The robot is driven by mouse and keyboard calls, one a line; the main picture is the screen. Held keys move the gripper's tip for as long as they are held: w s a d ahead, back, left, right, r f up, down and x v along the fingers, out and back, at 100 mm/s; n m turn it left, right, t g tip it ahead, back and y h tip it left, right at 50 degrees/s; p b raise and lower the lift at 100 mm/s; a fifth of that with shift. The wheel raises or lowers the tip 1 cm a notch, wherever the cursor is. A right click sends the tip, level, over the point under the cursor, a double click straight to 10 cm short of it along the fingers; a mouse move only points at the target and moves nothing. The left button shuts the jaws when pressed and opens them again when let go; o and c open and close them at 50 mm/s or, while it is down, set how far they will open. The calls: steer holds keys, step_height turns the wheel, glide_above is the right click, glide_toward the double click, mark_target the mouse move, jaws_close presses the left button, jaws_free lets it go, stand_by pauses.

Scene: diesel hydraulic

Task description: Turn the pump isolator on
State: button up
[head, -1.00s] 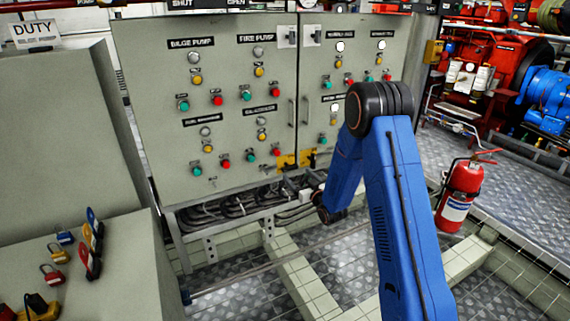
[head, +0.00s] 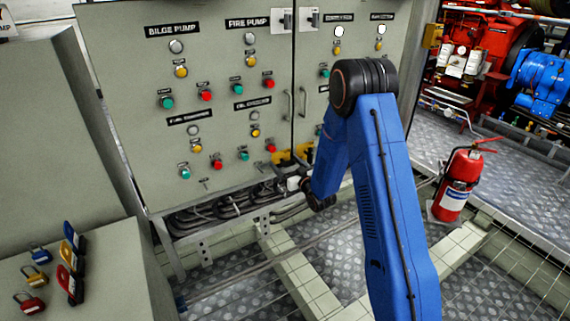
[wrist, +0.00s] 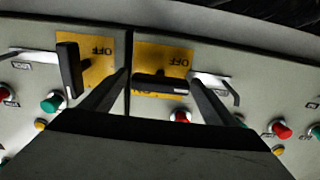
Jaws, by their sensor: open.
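Two isolators with black handles on yellow plates show in the wrist view, where the lettering is upside down. The left handle (wrist: 70,70) stands upright at the side of its plate (wrist: 99,62), marked OFF. The right handle (wrist: 160,84) lies level across its plate (wrist: 155,53), also marked OFF. I cannot read which one is the pump isolator. My gripper (wrist: 159,79) is open and empty, its fingers on either side of the right handle; contact is unclear. In the head view, a yellow plate (head: 283,157) shows low on the cabinet; my gripper is not clear there.
The grey cabinet (head: 225,60) carries several buttons and lamps. Cables (head: 225,205) run beneath it. A grey console (head: 105,270) with padlocks (head: 32,303) stands at left. A fire extinguisher (head: 455,190) stands at right on the plated floor.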

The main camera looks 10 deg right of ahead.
steer(key=c, duration=1.1)
steer(key=shift+o, duration=0.2)
steer(key=shift+m, duration=0.3)
steer(key=m, duration=0.3)
steer(key=shift+d+m, duration=0.1)
steer(key=shift+m, duration=0.3)
steer(key=m, duration=0.4)
steer(key=shift+d, duration=0.1)
steer(key=m, duration=0.5)
steer(key=shift+f, duration=0.15)
steer(key=shift+f+m, duration=0.1)
steer(key=shift+m, duration=2.2)
steer(key=shift+d, duration=0.1)
